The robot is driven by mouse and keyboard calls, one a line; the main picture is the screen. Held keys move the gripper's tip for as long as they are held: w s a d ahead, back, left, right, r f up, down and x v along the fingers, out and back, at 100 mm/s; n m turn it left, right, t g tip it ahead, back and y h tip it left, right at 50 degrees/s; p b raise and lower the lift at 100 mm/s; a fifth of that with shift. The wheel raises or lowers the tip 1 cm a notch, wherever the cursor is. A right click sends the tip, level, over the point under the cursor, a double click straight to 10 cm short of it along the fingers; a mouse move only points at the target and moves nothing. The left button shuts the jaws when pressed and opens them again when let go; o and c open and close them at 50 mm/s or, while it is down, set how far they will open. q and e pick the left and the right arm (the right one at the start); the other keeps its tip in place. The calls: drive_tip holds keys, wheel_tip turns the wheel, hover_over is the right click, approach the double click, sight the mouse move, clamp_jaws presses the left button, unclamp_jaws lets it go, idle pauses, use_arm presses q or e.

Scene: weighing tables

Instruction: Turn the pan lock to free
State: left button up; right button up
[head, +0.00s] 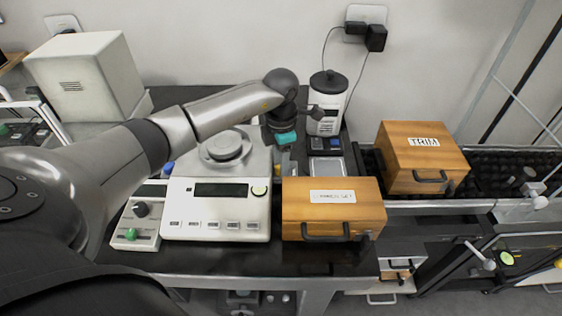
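A white balance (216,228) with a dark display, a row of buttons and a round grey weighing pan (224,147) stands on the black table. Left of it is a small control box (124,241) with a black knob (141,209) and a green knob (131,234). A blue knob (168,168) shows at the balance's left side. I read no label that says which one is the pan lock. My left arm reaches over the balance. My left gripper (282,122) is at the back, beyond the pan, small and dark; its fingers are not clear. My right gripper is out of view.
A wooden box (294,205) with a handle stands right of the balance. A box marked TRIM (398,178) is farther right. A white canister-like device (326,116) and a small scale (326,168) stand behind. A beige case (112,86) is at the back left.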

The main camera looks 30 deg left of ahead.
use_arm(q)
clamp_jaws()
idle(0.4)
drive_tip(key=m+b, duration=0.1)
drive_tip(key=m, duration=0.3)
drive_tip(key=shift+w, duration=0.1)
drive_tip(key=m+b, duration=0.1)
drive_tip(key=m, duration=0.2)
drive_tip(key=shift+b, duration=0.3)
drive_tip(key=shift+m, duration=0.8)
drive_tip(key=shift+r, duration=0.1)
drive_tip(key=shift+o, duration=0.9)
unclamp_jaws()
